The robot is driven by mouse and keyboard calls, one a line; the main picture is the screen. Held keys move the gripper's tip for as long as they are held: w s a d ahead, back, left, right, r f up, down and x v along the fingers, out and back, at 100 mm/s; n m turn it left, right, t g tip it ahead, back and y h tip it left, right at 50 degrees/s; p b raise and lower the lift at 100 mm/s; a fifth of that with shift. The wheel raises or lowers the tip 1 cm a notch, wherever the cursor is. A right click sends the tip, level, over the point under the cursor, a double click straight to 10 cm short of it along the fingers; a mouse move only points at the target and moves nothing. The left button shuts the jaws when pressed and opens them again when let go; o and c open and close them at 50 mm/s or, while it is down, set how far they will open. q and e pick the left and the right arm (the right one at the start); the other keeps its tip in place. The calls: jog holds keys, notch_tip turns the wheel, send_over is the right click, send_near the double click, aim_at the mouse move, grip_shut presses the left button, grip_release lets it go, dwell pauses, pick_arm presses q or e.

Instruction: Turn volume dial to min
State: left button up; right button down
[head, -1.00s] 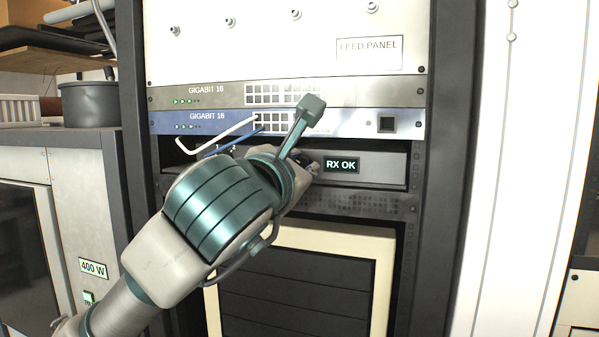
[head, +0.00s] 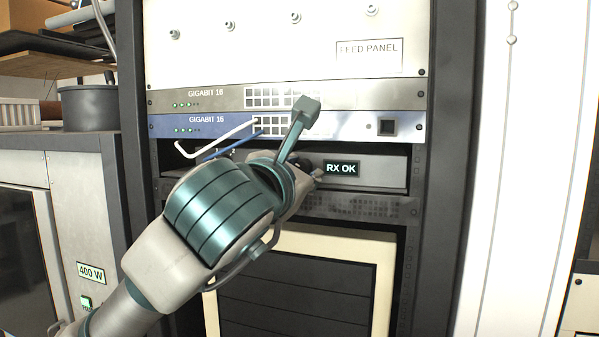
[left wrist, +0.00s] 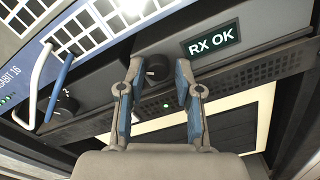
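A dark round dial (left wrist: 157,69) sits on the grey receiver panel, left of the lit RX OK display (left wrist: 210,40). No volume label is readable on it. My left gripper (left wrist: 160,66) is open, with one fingertip on each side of the dial in the left wrist view and a visible gap on both sides. I cannot tell how deep the fingers reach. In the head view my left gripper (head: 317,173) is at the panel just left of the RX OK display (head: 341,169), and the wrist mostly hides the dial. My right gripper is not in view.
Another dark knob (left wrist: 64,106) marked 2 is further left on the same unit. White (head: 215,143) and blue (head: 232,146) cables hang in front of the rack from the blue switch (head: 350,124). A perforated panel (head: 375,207) lies just below the receiver.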

pick_arm(q)
jog(key=shift+r, duration=0.1)
jog(key=shift+s, duration=0.25)
jog(key=v, duration=1.1)
jog(key=shift+s, duration=0.2)
